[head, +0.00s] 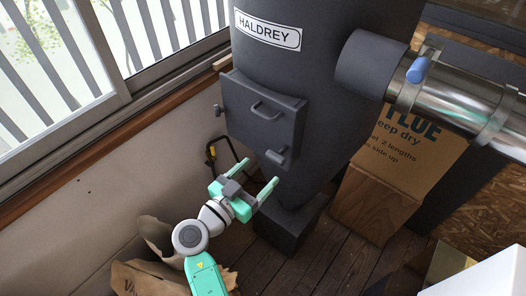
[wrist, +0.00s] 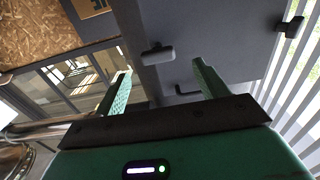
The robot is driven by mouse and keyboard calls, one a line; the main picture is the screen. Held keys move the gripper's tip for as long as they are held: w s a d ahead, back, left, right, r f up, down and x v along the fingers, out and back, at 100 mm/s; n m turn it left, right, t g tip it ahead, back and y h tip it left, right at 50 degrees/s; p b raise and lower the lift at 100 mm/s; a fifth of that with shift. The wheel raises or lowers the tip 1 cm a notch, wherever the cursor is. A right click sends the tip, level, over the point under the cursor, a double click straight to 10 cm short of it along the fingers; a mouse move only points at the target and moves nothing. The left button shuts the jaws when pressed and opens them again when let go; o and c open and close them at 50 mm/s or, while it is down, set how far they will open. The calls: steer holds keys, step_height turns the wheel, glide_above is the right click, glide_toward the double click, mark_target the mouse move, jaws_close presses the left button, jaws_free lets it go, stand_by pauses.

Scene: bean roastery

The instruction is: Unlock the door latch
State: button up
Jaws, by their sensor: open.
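The dark grey door (head: 250,122) is set flat in the front of the tall HALDREY cylinder and looks closed. A bar handle (head: 265,110) is on its upper part. A small grey latch (head: 278,156) sits at its lower right corner. My gripper (head: 257,175) is open and empty, just below and in front of the latch, with its fingers spread and pointing toward the cylinder. In the wrist view the latch (wrist: 157,52) shows ahead, between the lines of the two green fingers, apart from both. The handle (wrist: 187,90) is partly hidden by a finger.
A shiny metal pipe (head: 462,113) with a blue lever (head: 418,69) leaves the cylinder to the right. A cardboard box (head: 408,150) stands behind. Paper sacks (head: 147,278) lie at the lower left, near a wall below windows (head: 60,60). Wooden floor (head: 330,262) shows to the right of my arm.

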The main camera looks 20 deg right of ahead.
mark_target(273, 160)
steer(key=p+x, duration=0.1)
steer(key=x, duration=0.6)
steer(key=shift+d, duration=0.4)
steer(key=c, duration=1)
